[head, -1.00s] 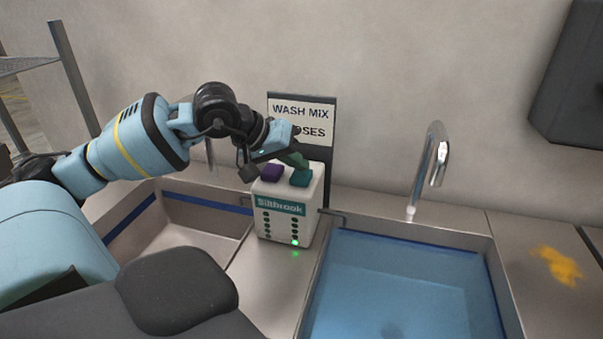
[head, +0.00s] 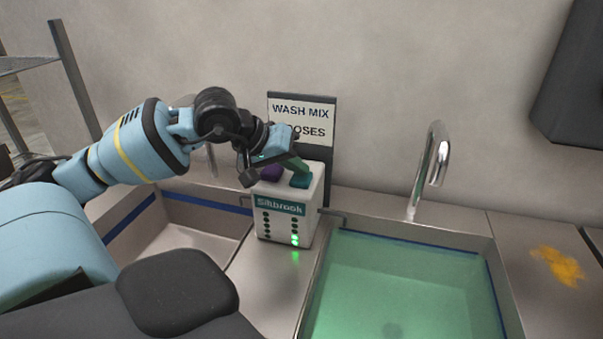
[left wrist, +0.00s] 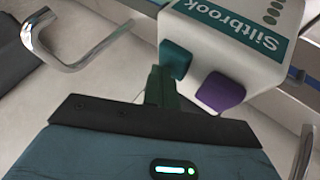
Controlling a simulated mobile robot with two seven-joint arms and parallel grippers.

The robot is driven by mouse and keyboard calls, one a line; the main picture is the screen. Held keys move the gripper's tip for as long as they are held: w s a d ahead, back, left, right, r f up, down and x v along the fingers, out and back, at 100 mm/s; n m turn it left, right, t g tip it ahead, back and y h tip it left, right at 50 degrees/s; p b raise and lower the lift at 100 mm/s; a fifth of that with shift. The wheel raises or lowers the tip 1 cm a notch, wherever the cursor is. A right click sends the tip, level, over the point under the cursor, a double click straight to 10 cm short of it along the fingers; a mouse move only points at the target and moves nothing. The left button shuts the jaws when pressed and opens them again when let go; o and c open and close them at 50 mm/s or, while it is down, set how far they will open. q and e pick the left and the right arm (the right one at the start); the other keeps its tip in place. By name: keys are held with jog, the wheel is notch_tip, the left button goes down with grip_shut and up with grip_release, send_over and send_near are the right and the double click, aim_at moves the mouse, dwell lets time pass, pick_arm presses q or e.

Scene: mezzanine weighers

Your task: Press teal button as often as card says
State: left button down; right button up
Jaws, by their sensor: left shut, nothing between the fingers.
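The white Siltbrook dispenser (head: 287,222) stands between two sinks, with a teal button (head: 301,181) and a purple button (head: 271,173) on top. Both buttons also show in the left wrist view, teal (left wrist: 176,60) and purple (left wrist: 221,92). My left gripper (head: 297,164) is shut and empty, its tips at the teal button; I cannot tell whether they touch it. The card (head: 301,112) behind reads "WASH MIX" and "OSES"; my gripper hides the start of the second line. Two lamps glow green low in the right column. My right gripper is out of view.
The right sink (head: 408,233) holds green liquid under a chrome tap (head: 430,170). The left sink (head: 195,222) looks empty. A yellow stain (head: 557,265) marks the counter at right. A dark box (head: 570,85) hangs on the wall.

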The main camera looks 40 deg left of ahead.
aim_at(296, 177)
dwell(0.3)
pick_arm(q)
jog(key=shift+r, duration=0.9)
jog(key=shift+r, duration=1.3)
jog(key=shift+w+r+b, duration=0.1)
jog(key=shift+r+b, duration=0.35)
jog(key=shift+b, duration=0.15)
jog(key=shift+r+b, duration=0.35)
jog(key=shift+r, duration=0.4)
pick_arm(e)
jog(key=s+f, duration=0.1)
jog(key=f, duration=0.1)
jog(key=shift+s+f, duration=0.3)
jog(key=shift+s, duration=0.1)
